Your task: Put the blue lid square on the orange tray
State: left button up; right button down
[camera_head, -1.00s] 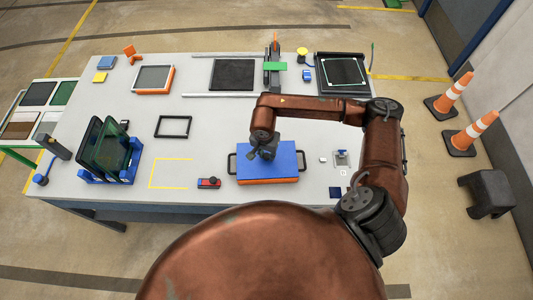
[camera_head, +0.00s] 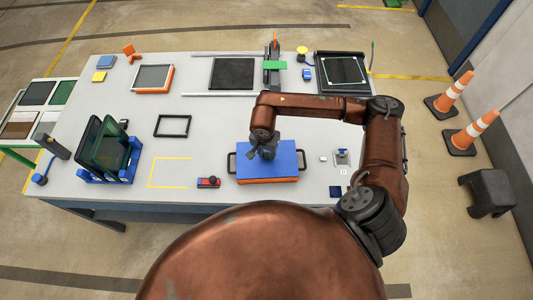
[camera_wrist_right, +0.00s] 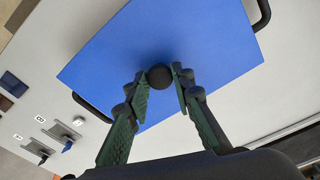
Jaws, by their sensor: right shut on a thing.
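The blue lid (camera_head: 287,153) is a flat rectangle lying over the orange tray (camera_head: 268,181) near the table's front edge. Orange shows as a strip along the lid's front side, and the lid's sides look about parallel to the tray. The tray's black handles stick out left and right. Whether the lid rests fully on the rim is hard to tell. My left gripper is out of view.
Left of the tray are a small red-and-dark device (camera_head: 208,182) and a yellow outline marked on the table. A blue rack (camera_head: 107,170) with dark panels stands farther left. A black frame (camera_head: 173,126) lies behind. A small metal fixture (camera_head: 342,157) is to the right.

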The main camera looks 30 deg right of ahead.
jog(key=shift+f+b, duration=0.3)
jog(key=shift+b, duration=0.9)
dwell(1.7)
dwell(0.4)
jog(key=c, duration=1.6)
grip_release()
jog(key=shift+o, duration=0.7)
jog(key=o, duration=0.4)
jog(key=shift+c, duration=0.2)
jog(key=shift+r, duration=0.2)
jog(key=shift+r+p, duration=1.35)
jog(key=shift+r, duration=2)
